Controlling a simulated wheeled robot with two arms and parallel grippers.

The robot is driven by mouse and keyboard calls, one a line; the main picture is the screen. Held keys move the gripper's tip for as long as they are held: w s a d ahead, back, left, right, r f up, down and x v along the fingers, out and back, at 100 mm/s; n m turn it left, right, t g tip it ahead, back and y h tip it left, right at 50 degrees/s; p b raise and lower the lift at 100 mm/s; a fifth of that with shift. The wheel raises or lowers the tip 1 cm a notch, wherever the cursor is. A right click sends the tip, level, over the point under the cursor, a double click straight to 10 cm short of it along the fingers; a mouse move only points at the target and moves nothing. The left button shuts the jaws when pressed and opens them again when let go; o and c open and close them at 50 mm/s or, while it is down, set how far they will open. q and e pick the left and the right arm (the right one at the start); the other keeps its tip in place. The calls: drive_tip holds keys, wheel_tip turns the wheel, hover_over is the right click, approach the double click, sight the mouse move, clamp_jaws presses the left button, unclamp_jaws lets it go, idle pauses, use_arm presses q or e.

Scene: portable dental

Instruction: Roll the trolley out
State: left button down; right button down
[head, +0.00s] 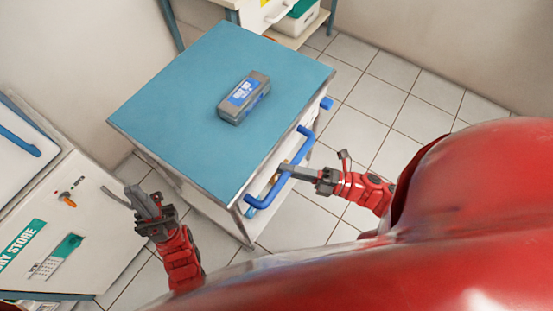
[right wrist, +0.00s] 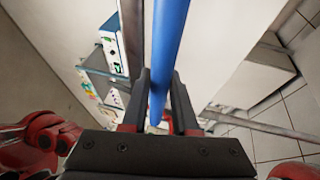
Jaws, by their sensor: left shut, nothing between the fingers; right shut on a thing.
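The trolley (head: 180,100) has a blue top and a pale body, and stands in the middle of the head view. A blue bar handle (head: 264,200) runs along its side facing me. My right gripper (head: 287,170) is shut on the handle, whose bar (right wrist: 165,50) runs between the fingers in the right wrist view. My left gripper (head: 142,197) is shut and empty, off the trolley's near left side and apart from it. A grey box with a blue label (head: 243,98) lies on the trolley top.
A white cabinet (head: 90,205) with a green label stands close on the left. A shelf unit (head: 290,40) holding a white bin with green stands behind the trolley. Tiled floor (head: 400,90) lies clear to the right.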

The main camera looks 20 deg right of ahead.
drive_tip(key=s+d, duration=0.2)
drive_tip(key=s, duration=0.1)
drive_tip(key=s+d, duration=0.1)
drive_tip(key=shift+s+d+f+p, duration=0.1)
drive_tip(key=shift+s+d+p, duration=0.15)
drive_tip(key=shift+s+p, duration=0.15)
drive_tip(key=c, duration=1)
unclamp_jaws()
drive_tip(key=shift+s+d, duration=0.1)
drive_tip(key=o, duration=0.3)
drive_tip(key=shift+s+d, duration=0.1)
